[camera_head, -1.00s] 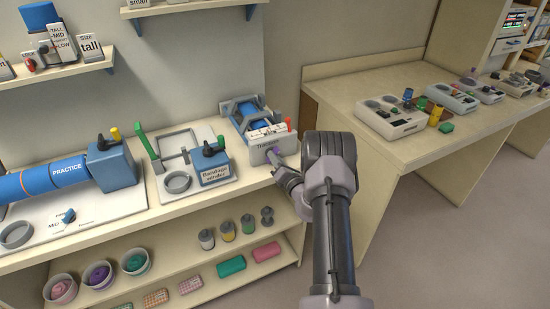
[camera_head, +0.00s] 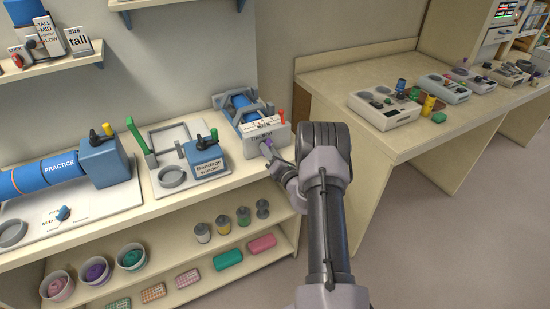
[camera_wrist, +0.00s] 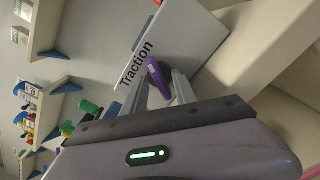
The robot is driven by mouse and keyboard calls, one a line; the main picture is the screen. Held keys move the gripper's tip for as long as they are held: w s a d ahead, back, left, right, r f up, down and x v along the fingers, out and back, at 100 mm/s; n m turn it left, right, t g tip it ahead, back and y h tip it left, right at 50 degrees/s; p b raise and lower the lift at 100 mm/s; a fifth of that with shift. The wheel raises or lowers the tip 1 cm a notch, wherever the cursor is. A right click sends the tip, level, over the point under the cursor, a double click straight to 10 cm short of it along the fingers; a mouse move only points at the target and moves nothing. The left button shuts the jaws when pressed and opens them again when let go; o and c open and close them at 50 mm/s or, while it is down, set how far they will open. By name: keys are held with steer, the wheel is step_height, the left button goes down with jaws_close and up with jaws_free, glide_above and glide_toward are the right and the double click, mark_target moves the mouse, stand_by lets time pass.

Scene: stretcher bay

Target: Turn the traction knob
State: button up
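The traction unit (camera_head: 270,138) is a grey-white box labelled "Traction" at the right end of the bench, with a blue roll behind its front panel. Its purple knob (camera_head: 267,143) sticks out of the front face. The knob also shows in the wrist view (camera_wrist: 157,78), tilted against the panel. My gripper (camera_head: 271,154) is right in front of the panel. In the wrist view its two grey fingers (camera_wrist: 162,90) stand apart on either side of the knob, with a gap visible. Contact with the knob cannot be told.
A bandage winder (camera_head: 205,158) stands left of the traction unit. A shelf below holds bottles, packs and bowls (camera_head: 131,258). A second bench (camera_head: 340,80) with several control boxes stands at the right. Open floor (camera_head: 440,230) lies in front of it.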

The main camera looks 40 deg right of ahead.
steer(key=p+v, duration=0.2)
steer(key=v, duration=1.5)
steer(key=shift+d, duration=0.15)
